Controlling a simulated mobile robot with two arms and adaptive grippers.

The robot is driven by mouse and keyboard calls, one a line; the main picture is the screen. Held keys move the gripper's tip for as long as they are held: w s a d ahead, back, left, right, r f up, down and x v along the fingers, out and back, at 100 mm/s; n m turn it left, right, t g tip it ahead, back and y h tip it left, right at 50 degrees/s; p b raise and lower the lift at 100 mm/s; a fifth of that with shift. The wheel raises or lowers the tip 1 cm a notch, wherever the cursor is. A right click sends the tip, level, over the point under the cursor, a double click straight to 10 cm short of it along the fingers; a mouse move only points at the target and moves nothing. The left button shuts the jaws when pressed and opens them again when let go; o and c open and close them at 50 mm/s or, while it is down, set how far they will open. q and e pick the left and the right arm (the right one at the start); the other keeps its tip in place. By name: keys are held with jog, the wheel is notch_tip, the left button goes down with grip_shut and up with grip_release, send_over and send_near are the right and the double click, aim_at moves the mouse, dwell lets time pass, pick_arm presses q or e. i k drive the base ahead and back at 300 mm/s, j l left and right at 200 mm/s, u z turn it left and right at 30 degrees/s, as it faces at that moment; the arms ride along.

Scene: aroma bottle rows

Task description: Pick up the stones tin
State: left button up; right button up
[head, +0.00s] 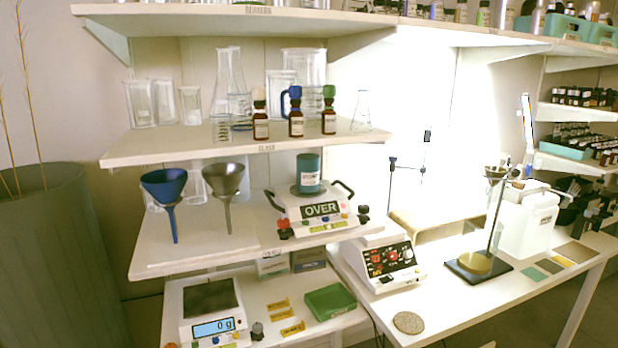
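A dark teal cylindrical tin (308,174) with a white label stands upright on the pan of a white balance (318,212) on the middle shelf. Its label is too small to read, so I cannot tell for sure that it is the stones tin. The balance display reads "OVER". Neither of my grippers shows in the head view.
Three small brown bottles (296,122) and glassware stand on the shelf above the tin. A blue funnel (165,187) and a grey funnel (223,180) are left of it. A lower balance (212,312) reads 0 g, near a green tray (330,302).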

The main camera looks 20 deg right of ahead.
aim_at(308, 164)
jog(key=l+u, duration=0.15)
jog(key=l, duration=0.25)
jog(key=k+l+u, duration=0.2)
jog(key=l, duration=0.2)
jog(key=l+u, duration=0.15)
jog(key=l, duration=0.3)
